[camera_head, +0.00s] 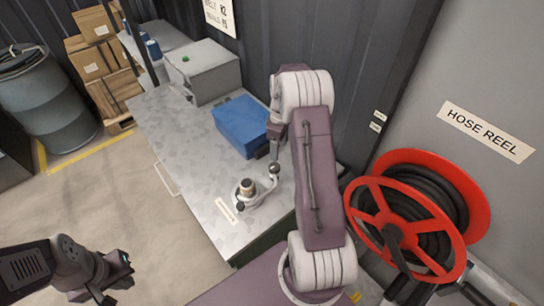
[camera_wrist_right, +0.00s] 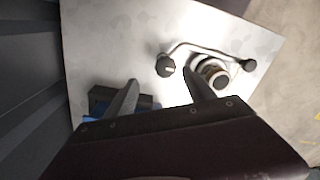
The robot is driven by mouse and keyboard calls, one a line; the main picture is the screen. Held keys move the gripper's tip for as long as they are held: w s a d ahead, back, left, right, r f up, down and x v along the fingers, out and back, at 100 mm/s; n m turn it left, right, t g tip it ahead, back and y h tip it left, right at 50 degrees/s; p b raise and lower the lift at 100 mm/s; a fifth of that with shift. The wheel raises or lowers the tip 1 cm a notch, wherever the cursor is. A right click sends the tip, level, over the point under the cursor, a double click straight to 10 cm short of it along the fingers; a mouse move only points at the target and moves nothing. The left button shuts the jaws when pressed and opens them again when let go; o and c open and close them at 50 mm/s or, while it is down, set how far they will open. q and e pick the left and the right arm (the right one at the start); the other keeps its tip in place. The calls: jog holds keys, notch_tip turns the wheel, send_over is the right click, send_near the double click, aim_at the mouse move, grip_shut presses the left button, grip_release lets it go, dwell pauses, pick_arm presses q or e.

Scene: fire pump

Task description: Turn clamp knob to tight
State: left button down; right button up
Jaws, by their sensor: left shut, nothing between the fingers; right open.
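A dark round clamp knob (camera_head: 274,168) with a pale mark on its top is at one end of a curved grey arm on the metal bench; it also shows in the right wrist view (camera_wrist_right: 166,66). The arm runs beside a short cylindrical fitting (camera_head: 247,187), also in the wrist view (camera_wrist_right: 212,73), to a second dark knob (camera_wrist_right: 248,65). My right gripper (camera_head: 274,146) is open just above the marked knob. In the wrist view its fingers (camera_wrist_right: 160,92) are apart and the knob lies beyond their gap, not visibly gripped. My left gripper (camera_head: 116,272) is shut and empty, over the floor.
The metal bench (camera_head: 180,135) carries a blue box (camera_head: 241,124) close to my right gripper and a grey box (camera_head: 205,70) farther back. A red hose reel (camera_head: 405,155) is on the right wall. The bench's left part and the floor beside it are clear.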

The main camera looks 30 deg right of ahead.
aim_at(274, 166)
jog(key=shift+w+a+f, duration=0.1)
jog(key=shift+a+f, duration=0.05)
jog(key=shift+a, duration=0.4)
jog(key=shift+w+a+f, duration=0.1)
jog(key=shift+a, duration=0.45)
jog(key=shift+a+f+p, duration=0.25)
jog(key=shift+f+p, duration=0.2)
jog(key=shift+f, duration=0.35)
jog(key=f, duration=0.3)
jog(key=d+f+p, duration=0.1)
jog(key=f, duration=0.2)
jog(key=shift+s+d+f, duration=0.15)
jog(key=shift+s+d, duration=0.05)
jog(key=shift+a+f+p, duration=0.15)
jog(key=shift+p, duration=0.15)
jog(key=shift+w+a, duration=0.1)
jog(key=shift+a, duration=0.2)
jog(key=shift+d+f, duration=0.1)
jog(key=shift+d, duration=0.1)
jog(key=c, duration=1.4)
pick_arm(q)
jog(key=shift+w+a+r, duration=0.2)
jog(key=shift+a+r, duration=0.2)
jog(key=shift+r, duration=0.1)
jog(key=shift+w+a+r, duration=0.15)
jog(key=shift+a+r, duration=0.25)
jog(key=shift+r, duration=0.05)
pick_arm(e)
jog(key=shift+o, duration=0.2)
